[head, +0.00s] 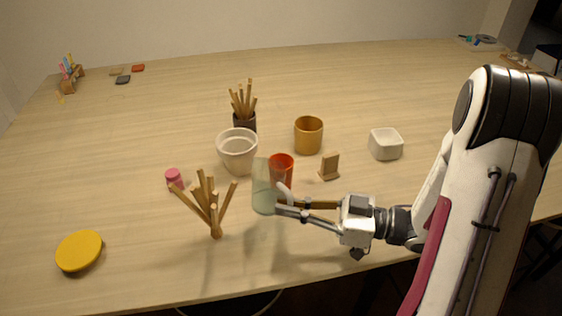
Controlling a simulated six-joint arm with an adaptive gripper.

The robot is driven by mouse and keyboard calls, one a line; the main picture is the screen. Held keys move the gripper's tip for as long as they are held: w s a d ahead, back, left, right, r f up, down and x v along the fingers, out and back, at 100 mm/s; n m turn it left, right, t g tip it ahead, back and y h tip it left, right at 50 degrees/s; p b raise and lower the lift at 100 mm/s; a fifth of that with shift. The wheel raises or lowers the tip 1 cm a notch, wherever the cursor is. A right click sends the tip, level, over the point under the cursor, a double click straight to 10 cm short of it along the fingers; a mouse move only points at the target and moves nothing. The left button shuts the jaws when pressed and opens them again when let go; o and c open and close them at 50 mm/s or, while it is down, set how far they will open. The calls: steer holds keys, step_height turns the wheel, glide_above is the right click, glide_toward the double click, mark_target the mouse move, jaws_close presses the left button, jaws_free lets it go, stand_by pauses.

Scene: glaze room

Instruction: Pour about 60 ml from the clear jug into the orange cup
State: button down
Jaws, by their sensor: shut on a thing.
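The clear jug (262,190), pale greenish and see-through, is near the middle of the head view, close to upright. My gripper (279,204) reaches in from the right and is shut on the jug's right side. I cannot tell whether the jug's base touches the table, nor its liquid level. A red-orange cup (281,163) stands upright just behind and right of the jug, its lower part partly hidden by my gripper. An ochre-orange cup (308,136) stands upright farther back. I cannot see inside either cup clearly.
A whitish pot (238,152) and a dark holder of sticks (244,121) stand behind the jug. A bundle of sticks (210,207) is left of it, near a pink jar (174,177) and yellow disc (79,251). A wooden stand (329,167) and white bowl (385,144) are at right.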

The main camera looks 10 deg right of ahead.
steer(key=shift+s+a+f+n, duration=0.1)
steer(key=shift+s+f+n, duration=0.15)
steer(key=shift+n, duration=0.15)
